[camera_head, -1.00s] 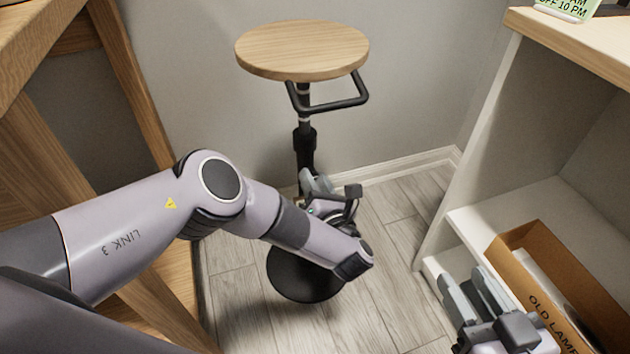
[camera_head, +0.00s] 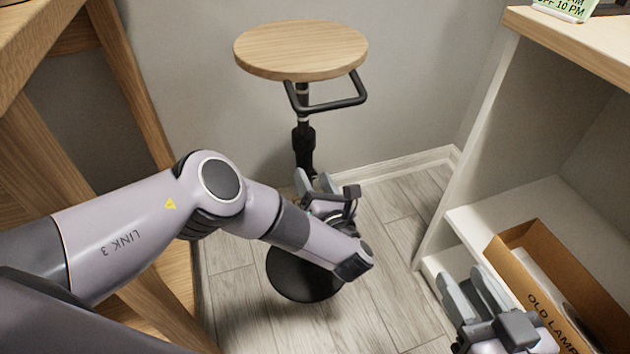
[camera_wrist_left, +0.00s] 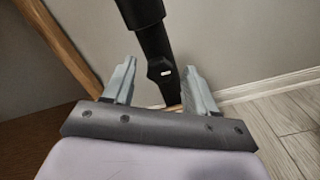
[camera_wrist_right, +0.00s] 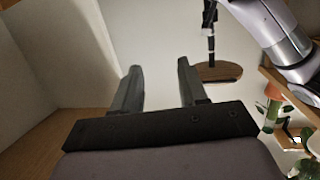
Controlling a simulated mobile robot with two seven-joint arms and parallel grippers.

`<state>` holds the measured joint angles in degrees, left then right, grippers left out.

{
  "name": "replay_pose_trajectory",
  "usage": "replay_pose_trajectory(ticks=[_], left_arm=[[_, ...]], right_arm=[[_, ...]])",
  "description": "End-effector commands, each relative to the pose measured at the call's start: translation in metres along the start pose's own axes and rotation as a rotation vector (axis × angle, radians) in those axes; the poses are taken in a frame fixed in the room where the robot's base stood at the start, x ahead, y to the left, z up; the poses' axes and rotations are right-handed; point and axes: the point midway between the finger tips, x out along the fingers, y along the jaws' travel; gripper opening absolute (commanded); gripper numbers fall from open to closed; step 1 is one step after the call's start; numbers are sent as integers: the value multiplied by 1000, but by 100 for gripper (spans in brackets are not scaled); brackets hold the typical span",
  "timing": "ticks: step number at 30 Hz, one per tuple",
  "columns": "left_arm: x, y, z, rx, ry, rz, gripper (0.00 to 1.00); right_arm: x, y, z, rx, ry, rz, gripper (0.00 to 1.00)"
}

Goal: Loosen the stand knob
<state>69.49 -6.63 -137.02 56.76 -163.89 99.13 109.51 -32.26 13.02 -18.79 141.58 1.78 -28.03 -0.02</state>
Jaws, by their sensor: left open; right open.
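The stand has a round wooden top (camera_head: 300,50), a black pole (camera_head: 304,140) and a round black base (camera_head: 303,278). My left gripper (camera_head: 314,184) is open beside the lower pole. In the left wrist view, a dark knob-like part (camera_wrist_left: 162,72) with a small white mark sits at the lower end of the thick black sleeve (camera_wrist_left: 150,38), between the open fingertips (camera_wrist_left: 160,76). I cannot tell whether the fingers touch it. In the head view my left wrist hides this part. My right gripper (camera_head: 464,282) is open and empty near the white shelf.
A white shelf unit (camera_head: 465,170) stands at right, with a cardboard box (camera_head: 515,240) marked "OLD LAMP". A wooden table leg (camera_head: 135,85) stands at left. Wall is close behind the stand. The floor (camera_head: 385,290) right of the base is clear.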

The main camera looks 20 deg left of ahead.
Motion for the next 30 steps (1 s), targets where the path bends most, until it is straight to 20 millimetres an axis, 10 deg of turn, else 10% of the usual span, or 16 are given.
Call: replay_pose_trajectory(ticks=[15,30], left_arm=[[-69,0,1,0,1,-5,57],[-71,-1,0,0,1,-4,57]], right_arm=[[9,-7,0,96,-60,-34,43],[10,-8,0,99,-58,-36,43]])
